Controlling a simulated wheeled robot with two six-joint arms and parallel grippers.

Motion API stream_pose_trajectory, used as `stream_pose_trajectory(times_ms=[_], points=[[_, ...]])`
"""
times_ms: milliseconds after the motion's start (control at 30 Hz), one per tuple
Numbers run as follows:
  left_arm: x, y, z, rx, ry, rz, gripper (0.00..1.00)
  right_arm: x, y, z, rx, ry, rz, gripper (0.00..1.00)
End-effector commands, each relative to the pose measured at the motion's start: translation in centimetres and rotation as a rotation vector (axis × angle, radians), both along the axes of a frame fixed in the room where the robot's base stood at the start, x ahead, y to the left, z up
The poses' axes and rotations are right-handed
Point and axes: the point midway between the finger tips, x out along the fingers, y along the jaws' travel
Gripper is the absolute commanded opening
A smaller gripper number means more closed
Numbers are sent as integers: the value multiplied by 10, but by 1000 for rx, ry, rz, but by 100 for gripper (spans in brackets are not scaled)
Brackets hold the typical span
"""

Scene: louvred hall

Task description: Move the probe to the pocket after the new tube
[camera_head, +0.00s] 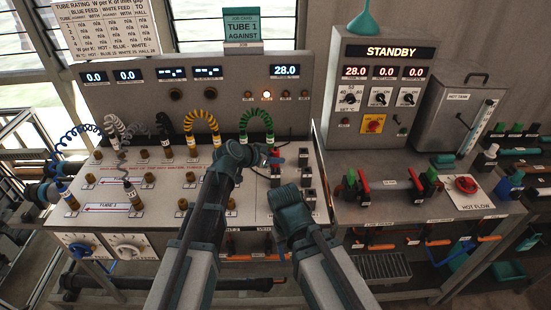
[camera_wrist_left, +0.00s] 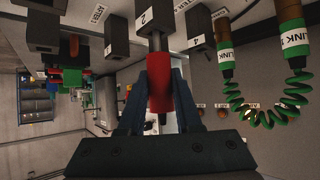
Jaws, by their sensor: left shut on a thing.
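The probe has a red grip and a grey metal shaft. My left gripper (camera_wrist_left: 160,78) is shut on the probe (camera_wrist_left: 158,88). Its shaft runs to the dark block marked 2 (camera_wrist_left: 144,17); I cannot tell how deep it sits. In the head view the left gripper (camera_head: 267,155) is by the upright blocks, and the red probe (camera_head: 275,160) shows there. Other dark pocket blocks are one near the AFTER 1 label (camera_wrist_left: 117,47) and one marked 4 (camera_wrist_left: 199,28). The job card (camera_head: 242,25) reads TUBE 1 AGAINST. My right arm shows, but its gripper fingers are hidden.
A green coiled link (camera_head: 257,122) and a yellow coiled link (camera_head: 201,122) stand plugged in the bench panel. The green link (camera_wrist_left: 290,40) is close beside block 4 in the wrist view. A STANDBY control box (camera_head: 386,50) and a steel tank (camera_head: 455,115) stand right.

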Motion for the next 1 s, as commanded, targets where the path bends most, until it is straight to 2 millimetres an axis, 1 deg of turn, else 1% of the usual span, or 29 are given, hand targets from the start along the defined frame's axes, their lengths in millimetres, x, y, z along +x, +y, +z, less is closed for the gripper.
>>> stream_pose_trajectory(times_ms=[167, 267, 1000], points=[[0, 0, 2, 0, 0, 0, 0, 0, 0, 2, 0, 0, 0, 57], [0, 0, 7, 0, 0, 0, 0, 0, 0, 7, 0, 0, 0, 57], [0, 0, 91, 0, 0, 0, 0, 0, 0, 91, 0, 0, 1, 57]])
